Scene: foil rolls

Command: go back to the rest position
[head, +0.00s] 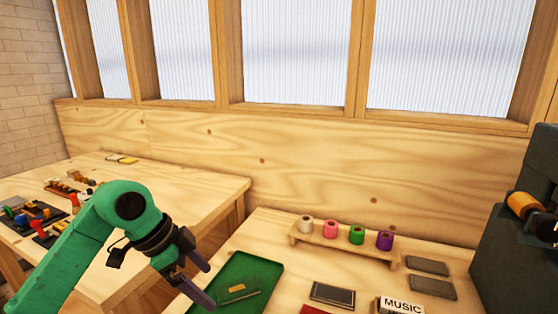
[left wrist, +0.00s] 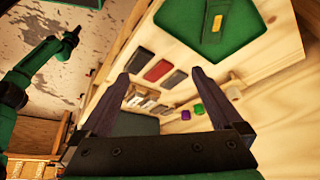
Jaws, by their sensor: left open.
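My left gripper (head: 208,287) is open and empty, over the left edge of the green tray (head: 262,268) in the head view. In the left wrist view its two fingers (left wrist: 160,74) stand wide apart with nothing between them. Foil rolls in white (head: 306,224), pink (head: 330,229), green (head: 357,234) and purple (head: 384,240) stand on a wooden rack (head: 340,252). A green arm, seemingly my right one, shows at the left of the left wrist view; its small dark gripper (left wrist: 70,38) is too unclear to read.
A dark machine (head: 500,250) with an orange roll (head: 524,205) stands at the right. A MUSIC sign (head: 402,304) and flat dark plates (head: 333,294) lie on the near table. Another wooden table (head: 200,190) with small coloured items is at the left.

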